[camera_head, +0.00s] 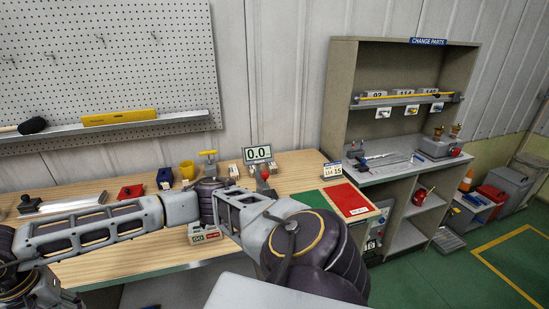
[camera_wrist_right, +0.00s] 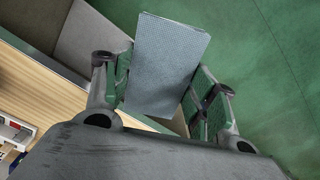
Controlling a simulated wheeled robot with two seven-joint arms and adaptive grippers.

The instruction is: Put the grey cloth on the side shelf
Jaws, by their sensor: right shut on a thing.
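The grey cloth (camera_wrist_right: 165,62) is a flat, finely textured rectangle in the right wrist view. My right gripper (camera_wrist_right: 160,80) is shut on it, with one finger on either side, and the cloth reaches out beyond the fingertips. The cloth cannot be made out in the head view. A grey shelf unit marked CHANGE PARTS (camera_head: 343,92) stands right of the workbench, with a worktop and open lower compartments (camera_head: 407,236). I cannot tell which shelf is the side shelf. My left gripper is not seen.
Green floor (camera_head: 490,270) is open at the right.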

